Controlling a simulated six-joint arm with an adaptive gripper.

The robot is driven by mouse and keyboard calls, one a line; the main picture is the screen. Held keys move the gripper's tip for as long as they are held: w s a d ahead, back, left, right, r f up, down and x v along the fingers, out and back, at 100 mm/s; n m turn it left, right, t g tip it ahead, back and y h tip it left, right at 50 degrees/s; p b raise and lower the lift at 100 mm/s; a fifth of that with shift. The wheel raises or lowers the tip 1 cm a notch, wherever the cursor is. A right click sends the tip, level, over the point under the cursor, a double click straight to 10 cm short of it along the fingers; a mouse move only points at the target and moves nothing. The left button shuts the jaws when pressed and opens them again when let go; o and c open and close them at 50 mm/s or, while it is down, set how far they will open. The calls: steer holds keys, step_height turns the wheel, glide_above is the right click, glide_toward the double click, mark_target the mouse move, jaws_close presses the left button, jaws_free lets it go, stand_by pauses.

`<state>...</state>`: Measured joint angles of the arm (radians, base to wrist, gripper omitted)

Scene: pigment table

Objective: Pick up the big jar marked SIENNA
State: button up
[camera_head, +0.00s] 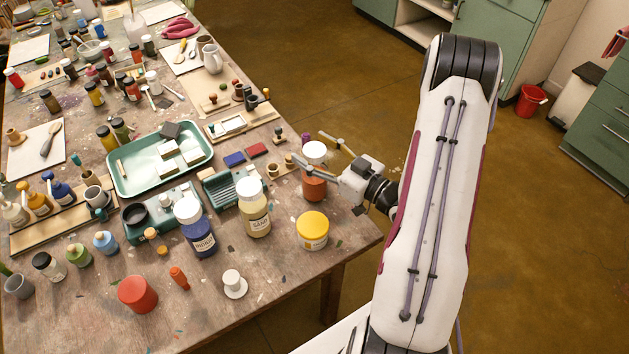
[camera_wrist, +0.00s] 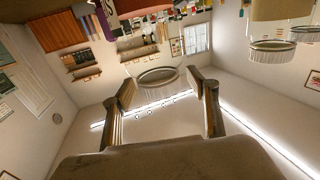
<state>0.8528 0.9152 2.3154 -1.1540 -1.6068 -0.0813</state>
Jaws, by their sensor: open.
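A big jar (camera_head: 314,187) with rust-orange contents and a white lid stands near the table's right edge. Its label cannot be read, so I cannot confirm SIENNA. My gripper (camera_head: 311,149) is open at this jar, coming from the right. One finger shows in front of the jar, at lid height, the other beyond it. I see no contact, and the exact gap is unclear. In the wrist view my two open fingers (camera_wrist: 166,88) frame a pale round rimmed shape (camera_wrist: 157,77), which I cannot identify for sure.
A big jar labelled SAND (camera_head: 255,212) and a big blue jar (camera_head: 199,236) stand to the left. A yellow-lidded jar (camera_head: 313,231) is just in front. A green tray (camera_head: 130,188) is farther left.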

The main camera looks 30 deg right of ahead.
jaws_close()
steer(key=shift+r, duration=0.25)
steer(key=shift+r, duration=4.75)
